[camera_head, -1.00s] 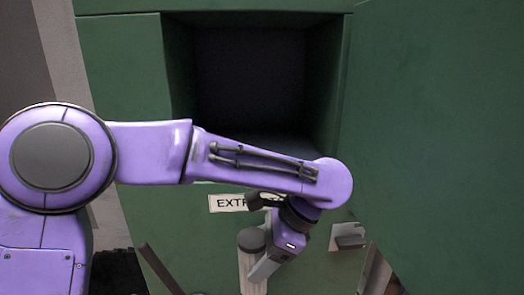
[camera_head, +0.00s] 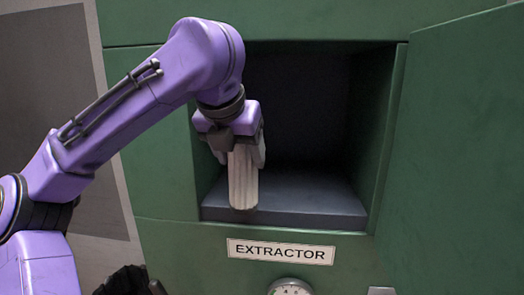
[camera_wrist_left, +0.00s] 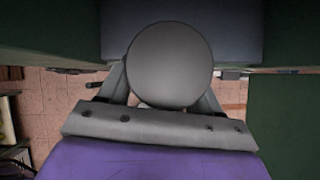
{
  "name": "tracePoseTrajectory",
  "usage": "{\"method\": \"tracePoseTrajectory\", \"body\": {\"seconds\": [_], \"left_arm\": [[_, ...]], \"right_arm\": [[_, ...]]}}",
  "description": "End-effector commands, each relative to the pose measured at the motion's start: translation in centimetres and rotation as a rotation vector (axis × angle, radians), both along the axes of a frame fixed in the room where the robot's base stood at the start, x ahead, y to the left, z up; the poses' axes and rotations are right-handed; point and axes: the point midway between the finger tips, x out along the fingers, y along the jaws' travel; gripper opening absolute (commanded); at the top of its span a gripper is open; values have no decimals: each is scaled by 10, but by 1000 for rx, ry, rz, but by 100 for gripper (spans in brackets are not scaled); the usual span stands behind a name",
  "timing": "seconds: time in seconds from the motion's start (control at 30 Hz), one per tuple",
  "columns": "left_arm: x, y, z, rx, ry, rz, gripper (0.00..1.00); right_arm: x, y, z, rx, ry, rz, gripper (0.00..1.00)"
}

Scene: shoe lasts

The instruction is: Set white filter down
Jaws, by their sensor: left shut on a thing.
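The white filter (camera_head: 243,180) is a pale ribbed cylinder. My left gripper (camera_head: 246,158) is shut on its upper part, and it hangs upright below the fingers. In the head view it shows in front of the left part of the extractor's open compartment, above its grey floor (camera_head: 300,205). I cannot tell whether its lower end touches the floor. In the left wrist view the filter's round grey end cap (camera_wrist_left: 170,65) sits between the two fingers. My right gripper is not in view.
The green extractor cabinet (camera_head: 160,180) surrounds the dark compartment. Its open door (camera_head: 460,150) stands at the right. Below the opening are an EXTRACTOR label (camera_head: 280,252) and a round gauge (camera_head: 290,288). The compartment's right side looks empty.

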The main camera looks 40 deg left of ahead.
Motion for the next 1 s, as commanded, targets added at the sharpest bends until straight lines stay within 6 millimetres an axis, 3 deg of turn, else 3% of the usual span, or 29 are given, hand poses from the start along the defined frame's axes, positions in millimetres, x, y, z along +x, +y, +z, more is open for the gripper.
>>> {"method": "tracePoseTrajectory", "body": {"seconds": [0.1, 0.47, 0.6, 0.9, 0.93, 1.0], "left_arm": [[32, 12, 5, -2, 8, -2, 22], [87, 36, 3, 0, 7, -1, 22], [85, 35, -14, 0, 3, -4, 22], [85, 35, -18, 1, 2, -3, 22], [85, 35, -18, 1, 3, -3, 70], [85, 35, -18, 1, 3, -3, 89]], "right_arm": [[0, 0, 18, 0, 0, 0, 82], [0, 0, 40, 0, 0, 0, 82], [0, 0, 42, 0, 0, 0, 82], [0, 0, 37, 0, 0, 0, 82], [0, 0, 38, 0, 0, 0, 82], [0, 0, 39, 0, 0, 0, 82]]}}
